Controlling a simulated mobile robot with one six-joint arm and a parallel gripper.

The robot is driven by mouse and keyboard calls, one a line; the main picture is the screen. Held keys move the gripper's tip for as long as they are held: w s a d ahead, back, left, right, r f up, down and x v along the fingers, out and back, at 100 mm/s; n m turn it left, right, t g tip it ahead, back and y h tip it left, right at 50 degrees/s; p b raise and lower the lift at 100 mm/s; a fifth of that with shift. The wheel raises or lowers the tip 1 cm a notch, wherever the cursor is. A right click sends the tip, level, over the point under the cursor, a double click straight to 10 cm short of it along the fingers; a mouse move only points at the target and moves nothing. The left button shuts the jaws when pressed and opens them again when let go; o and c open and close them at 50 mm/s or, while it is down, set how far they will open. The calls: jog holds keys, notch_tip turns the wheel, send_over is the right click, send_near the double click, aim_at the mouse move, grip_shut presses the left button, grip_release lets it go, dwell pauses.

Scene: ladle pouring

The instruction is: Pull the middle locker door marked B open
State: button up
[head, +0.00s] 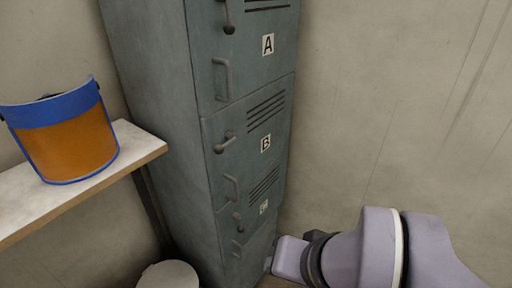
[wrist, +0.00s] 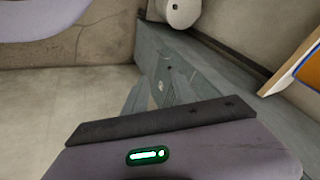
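A grey-green locker column (head: 155,90) stands left of centre in the head view. Its middle door, marked B (head: 265,143), looks shut and flush with its neighbours. Door B has a turning latch lever (head: 224,143), which lies aslant, and a bent pull handle (head: 231,188) below it. Door A (head: 268,44) is above, with its lever upright; a lower door with a hard-to-read label (head: 263,207) is below. My gripper (head: 284,260) is low, near the locker's foot, right of and below door B's handle and apart from it.
A shelf (head: 105,180) at left bears a blue-rimmed orange face shield (head: 68,140). A pale round bin (head: 168,275) stands on the floor by the locker; it also shows in the wrist view (wrist: 180,10). A bare wall (head: 370,110) is on the right, with open space before door B.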

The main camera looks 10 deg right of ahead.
notch_tip(320, 180, down, 4)
jog(key=w+a+m+g+y, duration=0.1)
jog(key=a+m+g+y, duration=0.1)
jog(key=m+g, duration=0.1)
jog(key=m+t+y+b, duration=0.2)
jog(key=m+t+y, duration=0.75)
jog(key=m, duration=0.75)
send_near(237, 201)
jog(key=s+d+r+g+y, duration=0.1)
jog(key=s+d+r+g, duration=0.1)
jog(key=d+r, duration=0.35)
jog(key=b+x, duration=0.1)
jog(key=x, duration=0.4)
jog(key=b+x, duration=0.1)
jog(key=x, duration=0.4)
jog(key=b+x, duration=0.1)
jog(key=x, duration=0.5)
jog(key=shift+w+f, duration=0.1)
jog(key=shift+f, duration=0.3)
jog(key=shift+d, duration=0.1)
grip_shut()
